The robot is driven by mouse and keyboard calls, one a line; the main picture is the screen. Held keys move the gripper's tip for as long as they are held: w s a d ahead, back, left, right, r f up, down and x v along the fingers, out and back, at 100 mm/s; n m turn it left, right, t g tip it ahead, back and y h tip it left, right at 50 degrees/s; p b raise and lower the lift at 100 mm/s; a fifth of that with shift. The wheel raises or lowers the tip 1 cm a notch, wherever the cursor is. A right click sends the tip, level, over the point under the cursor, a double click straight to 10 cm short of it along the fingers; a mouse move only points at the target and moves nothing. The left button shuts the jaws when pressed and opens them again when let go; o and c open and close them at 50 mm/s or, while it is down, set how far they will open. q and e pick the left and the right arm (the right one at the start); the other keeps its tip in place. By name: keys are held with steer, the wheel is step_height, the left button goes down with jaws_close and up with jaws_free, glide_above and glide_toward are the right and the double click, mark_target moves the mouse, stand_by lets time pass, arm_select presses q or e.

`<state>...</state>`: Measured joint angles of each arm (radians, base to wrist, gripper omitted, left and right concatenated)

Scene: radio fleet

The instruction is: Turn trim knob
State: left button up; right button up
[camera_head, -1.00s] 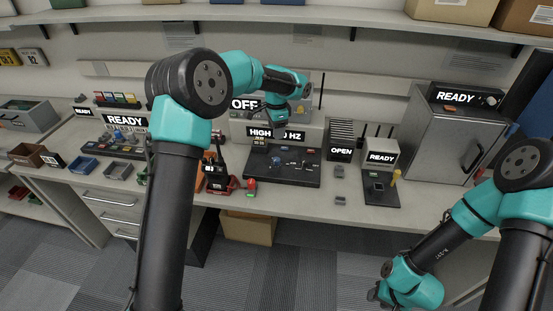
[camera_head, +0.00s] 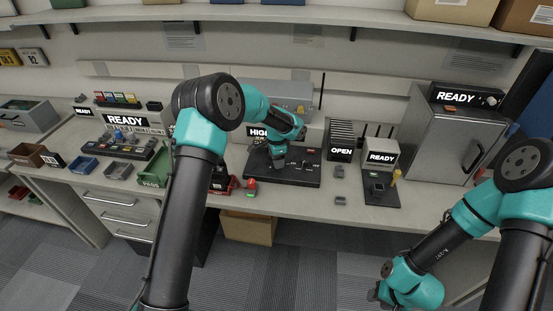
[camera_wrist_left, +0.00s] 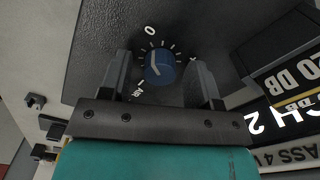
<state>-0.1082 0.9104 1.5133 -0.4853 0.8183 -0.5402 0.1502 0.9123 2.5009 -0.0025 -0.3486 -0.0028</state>
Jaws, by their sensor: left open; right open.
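The trim knob (camera_wrist_left: 160,66) is blue and round with a white pointer line. It sits on a dark panel among white scale ticks, with a "0" and a "+" beside the dial. In the left wrist view my left gripper (camera_wrist_left: 160,62) is open, one finger on each side of the knob, with visible gaps. In the head view my left gripper (camera_head: 277,161) is low over the black bench panel (camera_head: 307,178), and I cannot make out the knob there. My right gripper (camera_head: 374,293) hangs low at the right, off the bench front, away from the panel.
A grey unit with a "HIGH" display (camera_head: 258,132) stands behind the panel, partly hidden by my left arm. An "OPEN" unit (camera_head: 341,151) and a "READY" unit (camera_head: 381,156) stand to the right.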

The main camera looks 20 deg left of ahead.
arm_select(q)
steer(key=c, duration=0.9)
steer(key=n, duration=1.1)
steer(key=shift+n, duration=0.4)
stand_by(0.4)
steer(key=o, duration=0.9)
